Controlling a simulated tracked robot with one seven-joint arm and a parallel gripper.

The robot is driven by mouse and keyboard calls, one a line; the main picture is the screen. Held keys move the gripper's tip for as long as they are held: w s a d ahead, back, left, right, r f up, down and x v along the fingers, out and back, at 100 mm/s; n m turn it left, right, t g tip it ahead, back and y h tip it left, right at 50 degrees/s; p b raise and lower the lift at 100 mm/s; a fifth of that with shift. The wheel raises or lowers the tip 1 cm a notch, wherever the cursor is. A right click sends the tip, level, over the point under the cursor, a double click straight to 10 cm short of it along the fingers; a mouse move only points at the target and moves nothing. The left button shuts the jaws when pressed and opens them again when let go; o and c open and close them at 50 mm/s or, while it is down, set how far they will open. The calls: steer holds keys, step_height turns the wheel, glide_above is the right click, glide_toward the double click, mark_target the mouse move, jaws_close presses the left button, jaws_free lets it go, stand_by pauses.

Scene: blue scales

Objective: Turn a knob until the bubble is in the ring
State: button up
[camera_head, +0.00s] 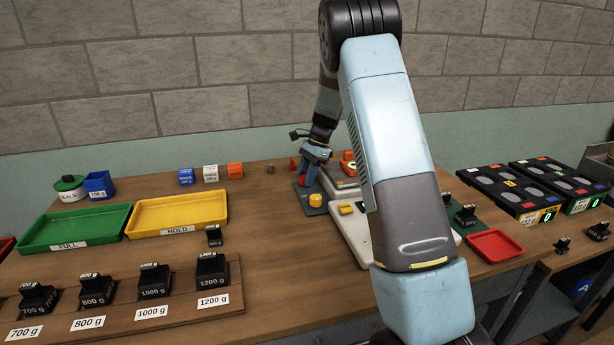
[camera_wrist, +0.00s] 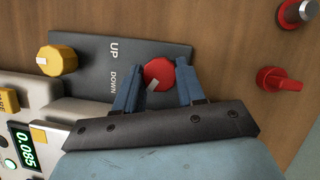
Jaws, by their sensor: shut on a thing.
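A dark panel (camera_wrist: 97,48) marked UP and DOWN carries a yellow knob (camera_wrist: 56,60) and a red knob (camera_wrist: 159,73), each with a pale pointer mark. My gripper (camera_wrist: 158,72) has its two blue fingers on either side of the red knob and is shut on it. In the head view, my gripper (camera_head: 309,178) reaches down at the panel (camera_head: 302,192), and the yellow knob (camera_head: 315,200) stands in front of it. I cannot make out the bubble or its ring in either view.
A scale with a green display (camera_wrist: 26,146) reading 0.085 sits beside the panel. A loose red knob-like piece (camera_wrist: 280,80) lies on the wood to the right. Green (camera_head: 75,228) and yellow (camera_head: 178,213) trays and a rack of black weights (camera_head: 155,282) stand at left.

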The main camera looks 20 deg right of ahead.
steer(key=n, duration=0.1)
steer(key=n+g, duration=0.1)
steer(key=n, duration=0.1)
steer(key=shift+w+n+h, duration=0.2)
steer(key=shift+n+h, duration=0.1)
steer(key=shift+h, duration=0.1)
steer(key=shift+a+n+g+h, duration=0.1)
steer(key=shift+n+g+h, duration=0.45)
steer(key=shift+n, duration=1.25)
steer(key=o, duration=1)
steer(key=shift+o, duration=0.2)
steer(key=v, duration=1.3)
steer(key=shift+w+r, duration=0.25)
